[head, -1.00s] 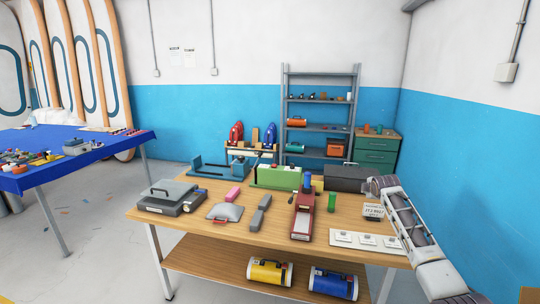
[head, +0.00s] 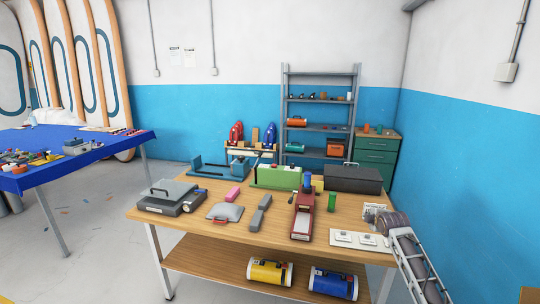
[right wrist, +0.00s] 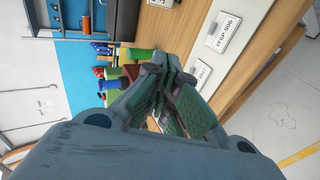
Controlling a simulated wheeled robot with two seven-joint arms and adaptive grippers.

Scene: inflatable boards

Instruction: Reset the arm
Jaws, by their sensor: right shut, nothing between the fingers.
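My right arm (head: 418,265) comes in from the lower right of the head view, over the right end of the wooden table. Its rounded joint (head: 392,223) is beside the table's right edge. The gripper on this arm cannot be made out clearly in the head view. In the right wrist view my right gripper (right wrist: 168,85) has its dark green fingers drawn together with nothing held between them. The table and its white label cards show beyond the fingers. My left arm and gripper are in no view.
The wooden table (head: 210,235) holds a dark grey case (head: 353,179), a green box (head: 279,177), a red device (head: 302,222) and white cards (head: 360,239). A blue-covered table (head: 70,165) stands left. A grey shelf (head: 320,127) stands behind.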

